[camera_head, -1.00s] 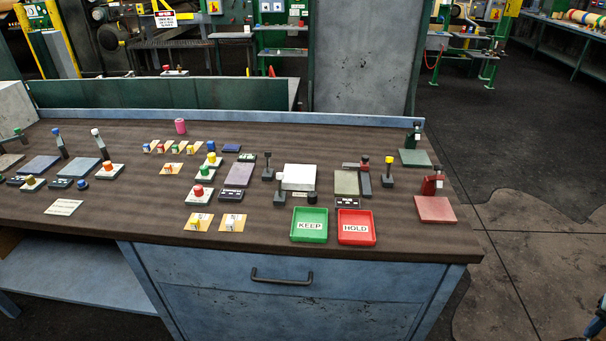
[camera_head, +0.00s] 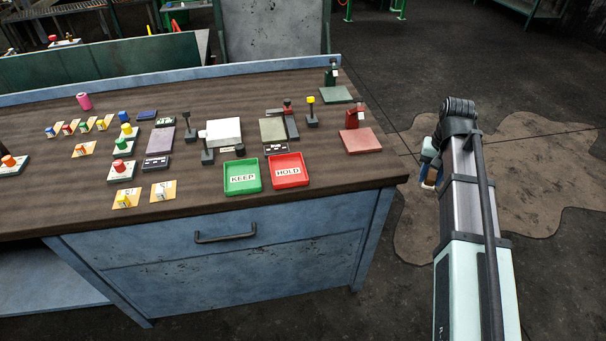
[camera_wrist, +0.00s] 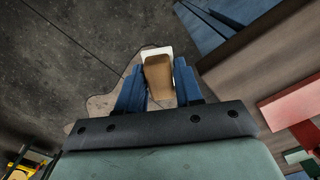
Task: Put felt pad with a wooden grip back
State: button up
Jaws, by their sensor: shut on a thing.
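In the wrist view, my gripper (camera_wrist: 159,82) has its two blue fingers closed on the felt pad with a wooden grip (camera_wrist: 159,76). Its brown wooden face shows between the fingers, with a whitish edge along the far end. In the head view, my gripper (camera_head: 429,172) hangs past the bench's right end, above the floor and clear of the bench top. The held pad is too small there to make out well. A green KEEP tray (camera_head: 242,191) and a red HOLD tray (camera_head: 288,181) lie near the bench's front edge.
The bench top (camera_head: 330,185) holds a red pad with a red stand (camera_head: 353,118), a green pad with a dark stand (camera_head: 331,75), a white block (camera_head: 224,131), small posts and coloured buttons. A low blue ledge runs along the back. Bare floor lies right of the bench.

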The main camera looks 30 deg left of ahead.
jog(key=shift+n, duration=0.9)
jog(key=s+a, duration=0.1)
jog(key=a, duration=0.4)
jog(key=s+a+r, duration=0.1)
jog(key=s+a, duration=0.1)
jog(key=a, duration=0.4)
jog(key=s+a+r, duration=0.1)
jog(key=a, duration=0.5)
jog(key=shift+s+a+r, duration=0.1)
jog(key=shift+s+r, duration=0.05)
jog(key=shift+s, duration=0.2)
jog(key=shift+n, duration=0.7)
jog(key=s+a, duration=0.2)
jog(key=a, duration=0.2)
jog(key=s+a+r, duration=0.1)
jog(key=s+a, duration=0.1)
jog(key=a, duration=0.2)
jog(key=s+a+r, duration=0.1)
jog(key=s+a, duration=0.2)
jog(key=a, duration=0.1)
jog(key=shift+a, duration=0.35)
jog(key=s+a+r+n, duration=0.2)
jog(key=s+a, duration=1)
jog(key=a, duration=0.2)
jog(key=n, duration=0.1)
send_near(197, 192)
jog(key=shift+f, duration=3.25)
jog(key=shift+f, duration=0.1)
jog(key=o, duration=1)
